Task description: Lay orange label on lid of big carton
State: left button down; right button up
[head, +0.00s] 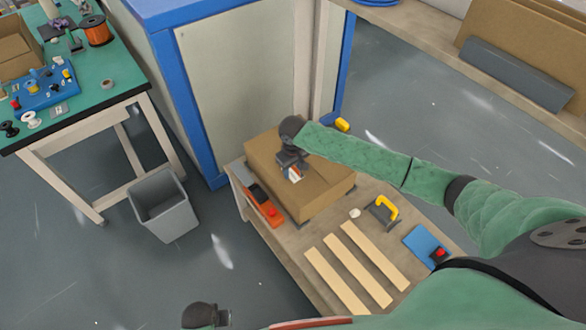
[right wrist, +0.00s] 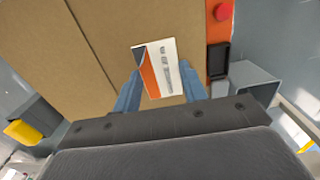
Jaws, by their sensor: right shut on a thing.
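The big carton (head: 320,178) is a closed brown box on the low wooden bench, and its lid (right wrist: 90,40) fills much of the right wrist view. The label (right wrist: 158,69) is white with an orange band and dark print. My right gripper (right wrist: 158,92) is shut on the label, which lies between its two blue-grey fingers over the lid. In the head view the label (head: 294,173) shows just below my right gripper (head: 290,162). I cannot tell whether the label touches the lid. My left gripper (head: 205,316) is at the bottom edge, away from the carton; its fingers are not clear.
An orange-red and black item (head: 264,207) lies left of the carton. A yellow-handled tool (head: 385,210), wooden strips (head: 350,265) and a blue pad with a red button (head: 432,247) lie on the bench. A grey bin (head: 163,205) stands on the floor near the green-topped table (head: 100,75).

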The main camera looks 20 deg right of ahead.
pick_arm(q)
jog(key=shift+r, duration=0.1)
pick_arm(e)
jog(key=shift+f, duration=0.6)
jog(key=o, duration=0.8)
jog(key=shift+o, duration=0.2)
notch_tip(320, 180, up, 2)
jog(key=shift+r+b, duration=0.3)
jog(key=shift+r, duration=0.25)
notch_tip(320, 180, up, 4)
jog(key=shift+f+b, duration=0.25)
jog(key=shift+b, duration=0.1)
pick_arm(q)
jog(key=shift+w+d+r, duration=0.1)
jog(key=shift+w+r, duration=0.05)
jog(key=shift+r, duration=1.25)
jog(key=shift+w+d+r, duration=0.1)
jog(key=shift+r, duration=1.25)
pick_arm(e)
jog(key=shift+r, duration=0.6)
